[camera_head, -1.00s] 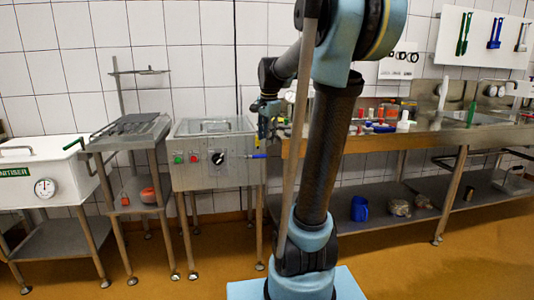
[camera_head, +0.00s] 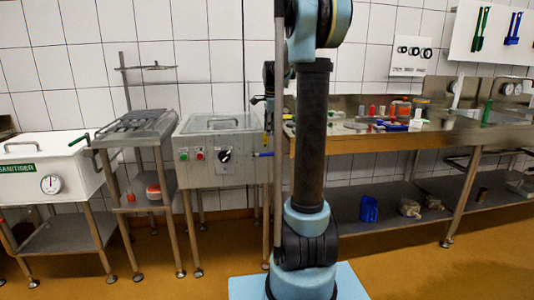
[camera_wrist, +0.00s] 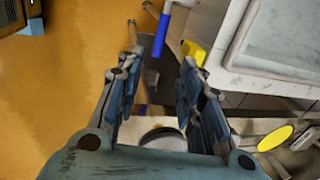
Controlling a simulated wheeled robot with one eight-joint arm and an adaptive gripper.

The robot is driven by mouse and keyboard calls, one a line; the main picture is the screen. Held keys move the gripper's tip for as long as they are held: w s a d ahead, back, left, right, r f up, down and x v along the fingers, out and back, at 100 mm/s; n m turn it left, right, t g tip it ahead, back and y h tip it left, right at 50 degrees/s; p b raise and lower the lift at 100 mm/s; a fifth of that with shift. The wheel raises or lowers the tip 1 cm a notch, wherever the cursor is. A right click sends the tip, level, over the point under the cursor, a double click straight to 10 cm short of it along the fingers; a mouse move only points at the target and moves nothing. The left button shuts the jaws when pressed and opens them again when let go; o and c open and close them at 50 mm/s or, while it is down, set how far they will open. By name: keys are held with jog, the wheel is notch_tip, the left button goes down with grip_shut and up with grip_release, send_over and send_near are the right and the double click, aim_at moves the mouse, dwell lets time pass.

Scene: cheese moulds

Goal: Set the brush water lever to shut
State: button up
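A blue-handled lever (camera_head: 262,155), which looks like the brush water lever, sticks out at the right side of the steel box unit with a knob (camera_head: 224,156). In the wrist view the blue handle (camera_wrist: 158,38) lies just beyond my fingertips, roughly in line with the gap between them. I cannot tell its exact valve position. My gripper (camera_wrist: 158,75) is open and empty, its two fingers apart. I see no contact with the handle. In the head view my gripper is mostly hidden behind my arm.
A yellow piece (camera_wrist: 193,50) sits right of the handle, beside the steel unit's edge. A long counter (camera_head: 410,140) with small coloured items stands to the right. A white sanitiser tank (camera_head: 50,170) and a small steel stand (camera_head: 140,130) are at the left. The floor in front is clear.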

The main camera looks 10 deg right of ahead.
aim_at(264, 154)
jog(key=f, duration=0.4)
jog(key=w+f, duration=0.1)
jog(key=f, duration=0.3)
jog(key=w+f, duration=0.1)
jog(key=f, duration=0.3)
jog(key=shift+w, duration=0.1)
jog(key=shift+r, duration=0.1)
jog(key=shift+c, duration=0.6)
grip_shut()
